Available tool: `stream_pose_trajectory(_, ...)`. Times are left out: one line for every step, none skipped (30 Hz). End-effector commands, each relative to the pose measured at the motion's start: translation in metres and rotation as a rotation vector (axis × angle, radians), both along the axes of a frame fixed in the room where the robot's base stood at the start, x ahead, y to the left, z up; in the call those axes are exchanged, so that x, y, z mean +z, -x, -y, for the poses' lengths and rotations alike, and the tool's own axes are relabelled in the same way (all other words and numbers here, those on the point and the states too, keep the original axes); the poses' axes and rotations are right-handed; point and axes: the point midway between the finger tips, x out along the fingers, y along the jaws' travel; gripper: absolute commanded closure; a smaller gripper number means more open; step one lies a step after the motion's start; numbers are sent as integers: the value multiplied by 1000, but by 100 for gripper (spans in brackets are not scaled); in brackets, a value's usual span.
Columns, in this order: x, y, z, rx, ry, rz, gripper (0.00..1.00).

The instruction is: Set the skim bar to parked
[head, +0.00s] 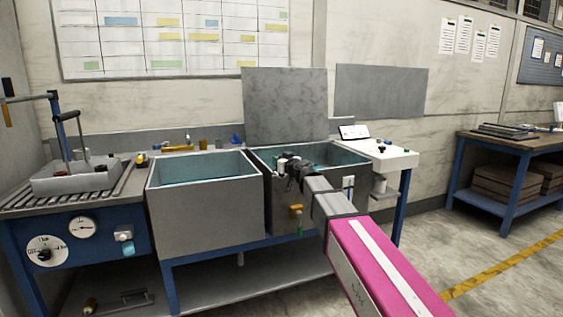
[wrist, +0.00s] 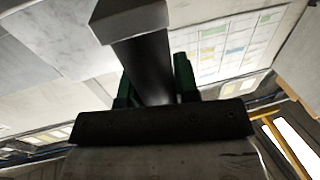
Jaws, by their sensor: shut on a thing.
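My gripper (head: 287,161) is over the near rim of the right-hand tank (head: 330,156), at the tank's left part. In the wrist view its green fingers (wrist: 156,76) stand on both sides of a dark bar, the skim bar (wrist: 146,58), and are shut on it. The bar has a light grey block at its upper end. In the head view my gripper and arm hide most of the bar, and I cannot tell its position along the tank.
A left-hand tank (head: 207,170) stands beside it. A white side shelf (head: 391,157) holds small knobs at right. A separate bench (head: 512,142) stands farther right, with open floor between.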

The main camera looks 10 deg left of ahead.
Motion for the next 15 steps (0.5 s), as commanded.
stream_pose_trajectory(-1,3,-4,14,1,-3,100)
stream_pose_trajectory(-1,3,-4,14,1,-3,100)
stream_pose_trajectory(-1,3,-5,15,1,-3,100)
stream_pose_trajectory(-1,3,-5,15,1,-3,68)
stream_pose_trajectory(-1,3,-5,16,1,-3,58)
stream_pose_trajectory(-1,3,-5,16,1,-3,45)
stream_pose_trajectory(-1,3,-5,15,1,-2,45)
stream_pose_trajectory(-1,3,-4,14,1,-2,45)
stream_pose_trajectory(-1,2,-4,13,1,-2,45)
stream_pose_trajectory(-1,2,-4,13,1,-2,45)
stream_pose_trajectory(-1,2,-3,12,1,-2,45)
stream_pose_trajectory(0,2,-3,11,1,-2,45)
stream_pose_trajectory(0,2,-3,11,1,-2,45)
stream_pose_trajectory(0,2,-3,10,0,-1,45)
stream_pose_trajectory(0,2,-2,10,0,-1,45)
